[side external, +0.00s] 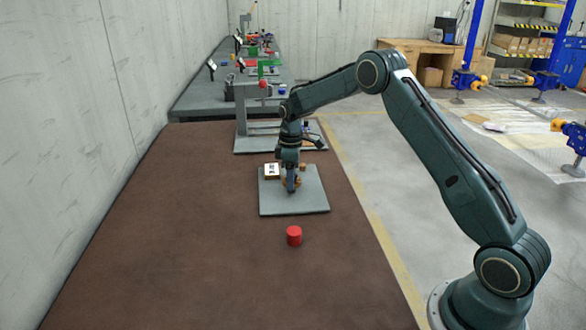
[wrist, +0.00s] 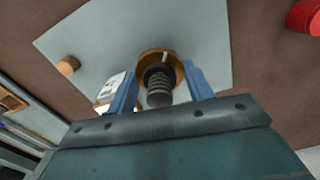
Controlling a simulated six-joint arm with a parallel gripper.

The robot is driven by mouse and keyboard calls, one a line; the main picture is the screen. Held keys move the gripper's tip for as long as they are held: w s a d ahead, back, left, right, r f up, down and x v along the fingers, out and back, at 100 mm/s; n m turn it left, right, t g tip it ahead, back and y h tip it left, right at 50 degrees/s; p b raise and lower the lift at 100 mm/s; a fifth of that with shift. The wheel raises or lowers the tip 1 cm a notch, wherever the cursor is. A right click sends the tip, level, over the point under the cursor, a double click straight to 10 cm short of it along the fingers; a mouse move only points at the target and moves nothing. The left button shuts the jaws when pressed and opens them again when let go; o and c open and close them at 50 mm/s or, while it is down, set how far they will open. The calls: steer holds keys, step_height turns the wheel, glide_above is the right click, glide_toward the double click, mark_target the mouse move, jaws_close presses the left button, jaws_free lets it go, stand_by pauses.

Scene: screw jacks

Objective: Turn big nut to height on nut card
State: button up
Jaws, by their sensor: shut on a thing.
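The big nut (wrist: 178,71) is a round brass-coloured piece with a pale mark, around a dark threaded screw (wrist: 158,84) in the wrist view. My gripper (wrist: 160,72) has its blue fingers on both sides of the nut and is shut on it. In the side view my gripper (side external: 291,184) points down over the grey plate (side external: 305,202) and largely hides the nut and screw. The white nut card (side external: 272,170) with dark print stands left of my gripper. It also shows beside the left finger in the wrist view (wrist: 110,86); its print is too small to read.
A small brass-coloured cylinder (wrist: 68,66) stands on the plate away from the screw. A red cylinder (side external: 294,236) stands on the brown table in front of the plate. Another grey plate with an upright post (side external: 241,110) stands behind. The table's front is clear.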

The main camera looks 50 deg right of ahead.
steer(key=shift+s+f+n, duration=0.15)
steer(key=shift+f+n, duration=0.1)
steer(key=shift+n, duration=0.25)
steer(key=o, duration=1)
steer(key=shift+c, duration=0.2)
steer(key=shift+r, duration=0.1)
steer(key=shift+r, duration=0.15)
steer(key=shift+r, duration=0.45)
step_height(320, 180, up, 13)
steer(key=shift+f, duration=0.15)
